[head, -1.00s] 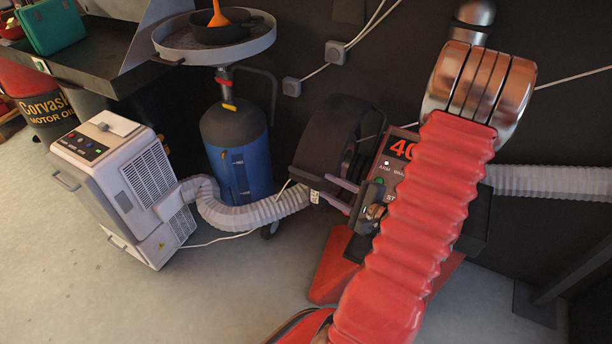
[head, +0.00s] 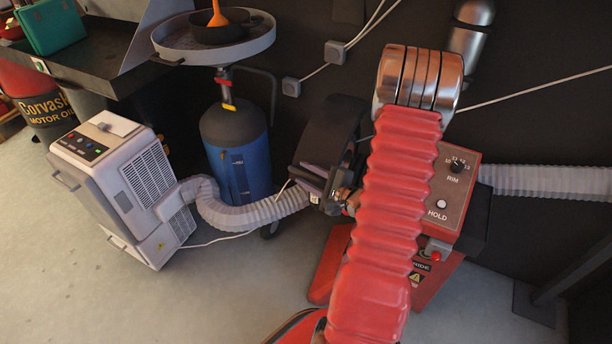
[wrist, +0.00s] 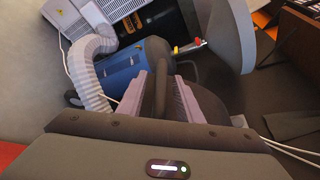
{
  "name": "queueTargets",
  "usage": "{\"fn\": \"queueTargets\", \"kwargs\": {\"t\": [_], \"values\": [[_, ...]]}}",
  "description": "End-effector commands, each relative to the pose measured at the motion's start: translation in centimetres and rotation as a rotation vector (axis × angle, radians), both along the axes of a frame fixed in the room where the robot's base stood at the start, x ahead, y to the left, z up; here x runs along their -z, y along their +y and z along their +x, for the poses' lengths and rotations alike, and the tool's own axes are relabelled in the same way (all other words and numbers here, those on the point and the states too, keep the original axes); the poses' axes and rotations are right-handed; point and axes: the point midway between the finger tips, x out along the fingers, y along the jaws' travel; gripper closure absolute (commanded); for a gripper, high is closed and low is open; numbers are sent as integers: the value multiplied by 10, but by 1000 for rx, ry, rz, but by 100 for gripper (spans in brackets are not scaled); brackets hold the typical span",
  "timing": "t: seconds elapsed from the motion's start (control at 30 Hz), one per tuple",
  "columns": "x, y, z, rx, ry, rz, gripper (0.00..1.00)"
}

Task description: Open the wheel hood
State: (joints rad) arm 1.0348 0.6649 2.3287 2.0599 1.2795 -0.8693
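The black curved wheel hood (head: 330,130) stands on the red wheel balancer, left of my red arm in the head view. Its curved band and dark hollow side show. My gripper (head: 318,177) is at the hood's lower front edge. In the wrist view, the two mauve fingers (wrist: 166,100) have a dark bar of the hood (wrist: 162,72) between them, with little gap. The fingers look closed on this bar, though the exact contact is partly hidden. My arm hides the left part of the balancer's panel (head: 450,185).
A white extractor unit (head: 120,185) with a ribbed hose (head: 250,208) stands left. A blue oil drainer (head: 235,150) with a round tray (head: 215,48) is behind the hose. The dark wall is close behind. Grey floor is clear at the front left.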

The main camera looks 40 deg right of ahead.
Motion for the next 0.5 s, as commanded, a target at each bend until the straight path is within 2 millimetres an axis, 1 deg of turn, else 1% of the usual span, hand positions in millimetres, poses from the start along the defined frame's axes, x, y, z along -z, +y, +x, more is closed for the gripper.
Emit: {"fn": "queueTargets", "kwargs": {"t": [0.23,0.5], "values": [[0,0,1,0,0,0,68],[0,0,1,-1,0,0,86]]}}
